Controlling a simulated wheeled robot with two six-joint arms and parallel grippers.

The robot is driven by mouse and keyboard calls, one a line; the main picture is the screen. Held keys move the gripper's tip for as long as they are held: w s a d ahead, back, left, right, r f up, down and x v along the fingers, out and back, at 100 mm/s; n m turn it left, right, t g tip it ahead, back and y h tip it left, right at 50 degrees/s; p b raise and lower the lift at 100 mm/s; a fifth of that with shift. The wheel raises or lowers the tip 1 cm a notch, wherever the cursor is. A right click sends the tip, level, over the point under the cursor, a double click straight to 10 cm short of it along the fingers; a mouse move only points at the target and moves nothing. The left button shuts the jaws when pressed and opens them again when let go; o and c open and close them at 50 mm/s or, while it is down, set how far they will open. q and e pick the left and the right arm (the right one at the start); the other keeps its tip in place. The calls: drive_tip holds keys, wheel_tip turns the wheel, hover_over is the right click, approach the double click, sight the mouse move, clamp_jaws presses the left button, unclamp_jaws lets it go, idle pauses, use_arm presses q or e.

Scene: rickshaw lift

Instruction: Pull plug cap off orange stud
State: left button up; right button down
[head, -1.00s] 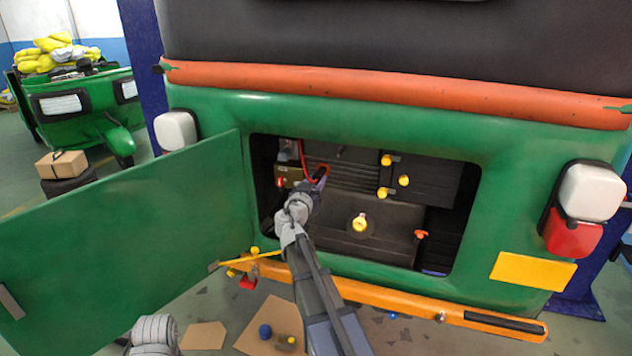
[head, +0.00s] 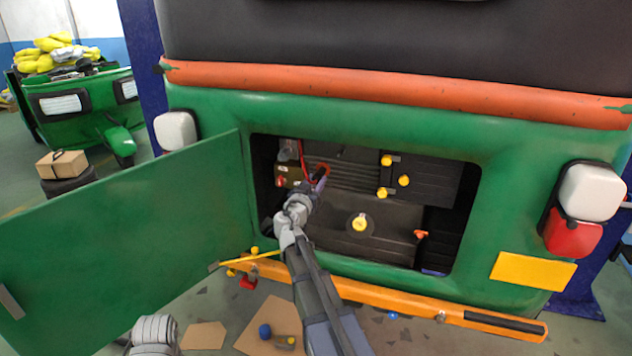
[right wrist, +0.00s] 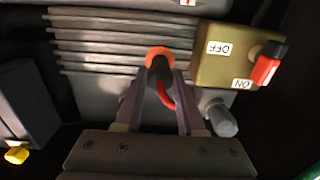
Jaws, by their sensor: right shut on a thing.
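In the right wrist view, a dark plug cap (right wrist: 159,70) with a red cable lies between the tips of my right gripper (right wrist: 162,82), which is shut on it. The orange stud (right wrist: 157,53) shows as an orange ring right behind the cap; I cannot tell whether they touch. In the head view, my right gripper (head: 319,182) reaches into the open engine bay, and the stud (head: 322,168) is just beyond its tips. The cap is mostly hidden there. Only a grey joint of my left arm shows at the bottom left; its gripper is out of view.
A brass switch box (right wrist: 228,55) with ON and OFF labels and a red lever (right wrist: 265,70) stands close beside my right fingers. The green hatch door (head: 120,235) hangs open at left. Yellow caps (head: 359,224) sit inside the bay. The orange bumper (head: 390,300) crosses below.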

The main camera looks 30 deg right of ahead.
sight(317, 179)
drive_tip(key=shift+v, duration=1.75)
drive_tip(key=shift+r, duration=0.1)
